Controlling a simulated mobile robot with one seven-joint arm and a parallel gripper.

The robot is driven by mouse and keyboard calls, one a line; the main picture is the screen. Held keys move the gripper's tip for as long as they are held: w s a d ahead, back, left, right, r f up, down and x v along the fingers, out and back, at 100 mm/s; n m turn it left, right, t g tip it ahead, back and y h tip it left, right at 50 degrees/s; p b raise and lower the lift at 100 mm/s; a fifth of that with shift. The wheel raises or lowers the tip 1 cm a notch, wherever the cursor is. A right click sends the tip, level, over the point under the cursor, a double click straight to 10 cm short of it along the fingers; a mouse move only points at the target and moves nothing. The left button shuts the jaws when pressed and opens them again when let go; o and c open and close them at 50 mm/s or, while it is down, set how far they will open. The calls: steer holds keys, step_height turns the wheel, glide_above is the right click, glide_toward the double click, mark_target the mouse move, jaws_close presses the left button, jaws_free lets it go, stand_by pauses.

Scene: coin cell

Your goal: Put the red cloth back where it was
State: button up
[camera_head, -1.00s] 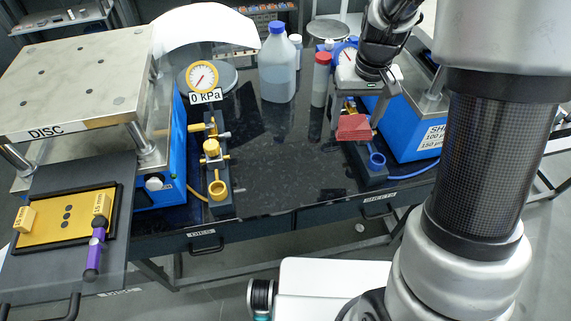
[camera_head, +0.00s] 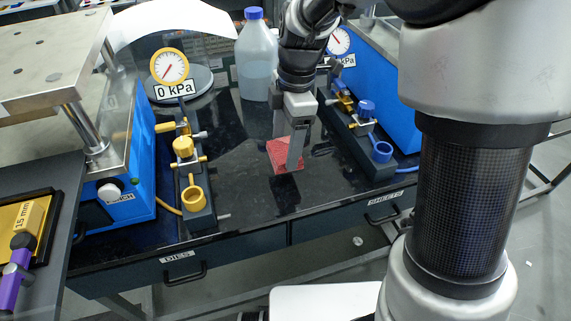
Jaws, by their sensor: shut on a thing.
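The red cloth (camera_head: 284,156) is a small folded-looking red piece held between the fingers of my gripper (camera_head: 288,158). My gripper points down and is shut on it. The cloth hangs over the dark speckled bench top (camera_head: 245,190), near the middle of the bench, between the two valve blocks. A dark reflection shows below it. Whether its lower edge touches the bench I cannot tell. One finger covers part of the cloth.
A yellow valve block (camera_head: 187,165) with a gauge (camera_head: 169,66) stands left. A blue-handled valve block (camera_head: 368,140) stands right beside a blue press (camera_head: 385,95). A blue-capped bottle (camera_head: 256,60) stands behind my gripper. The front middle of the bench is clear.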

steer(key=shift+f+b, duration=0.4)
steer(key=shift+f, duration=2.25)
steer(key=shift+f, duration=0.2)
steer(key=o, duration=1)
